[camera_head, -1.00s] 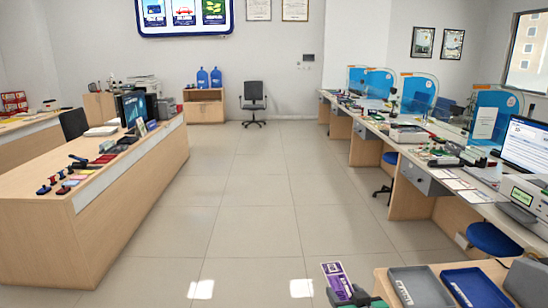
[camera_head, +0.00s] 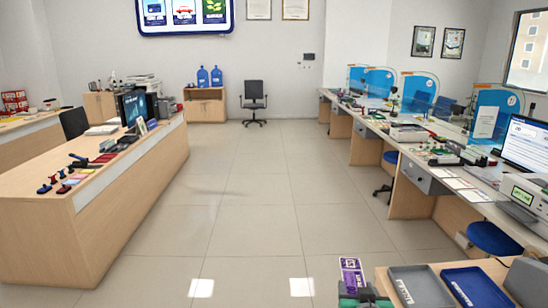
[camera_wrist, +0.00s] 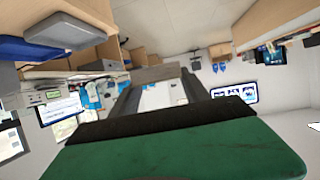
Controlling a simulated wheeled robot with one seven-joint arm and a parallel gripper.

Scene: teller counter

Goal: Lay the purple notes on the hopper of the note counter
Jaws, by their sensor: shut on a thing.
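The purple notes (camera_head: 352,274) stand up in my gripper (camera_head: 362,297) at the bottom of the head view, left of the two trays. My gripper is shut on them, above the floor and at the near counter's left edge. In the wrist view my gripper's two dark fingers (camera_wrist: 160,84) reach out beyond the green palm; the purple face of the notes cannot be made out there. The note counter (camera_head: 528,198), a pale machine with a green display, stands on the long counter at the right edge. Its hopper is not clear.
A grey tray (camera_head: 393,280) and a blue tray (camera_head: 448,276) lie on the near counter, right of my gripper. White papers (camera_head: 457,184) lie beside the note counter. A blue stool (camera_head: 492,240) stands below it. The floor (camera_head: 245,220) in the middle is clear.

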